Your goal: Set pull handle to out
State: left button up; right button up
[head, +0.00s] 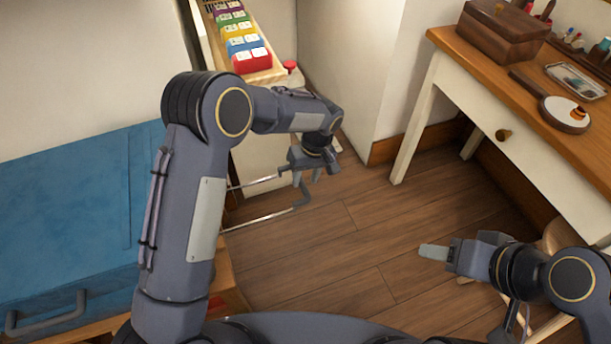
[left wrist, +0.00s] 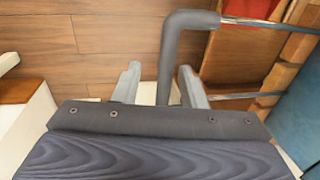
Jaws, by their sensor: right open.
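The pull handle is a dark grey bar (head: 302,194) on two thin metal rods that stand out from the low furniture at the left. In the left wrist view the handle's bar (left wrist: 178,50) bends at its far corner and runs back between the fingers. My left gripper (head: 309,178) is over the bar and open, with a finger on each side; the bar is nearer the right finger in the wrist view. My arm hides part of where the rods enter. My right gripper (head: 434,252) is open and empty above the floor, at the lower right.
A blue cover (head: 70,210) lies at the left. A narrow shelf with coloured blocks (head: 240,40) stands behind my left arm. A white desk with a wooden top (head: 500,85) holds a box and small items at the right. The wooden floor (head: 360,240) between is clear.

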pick_arm(q)
notch_tip(320, 180, up, 8)
jog(key=d+p, duration=0.1)
jog(key=p, duration=0.1)
jog(key=shift+w+d+f, duration=0.15)
jog(key=shift+w+f, duration=0.05)
jog(key=shift+w, duration=0.15)
jog(key=shift+s, duration=0.1)
dwell(0.3)
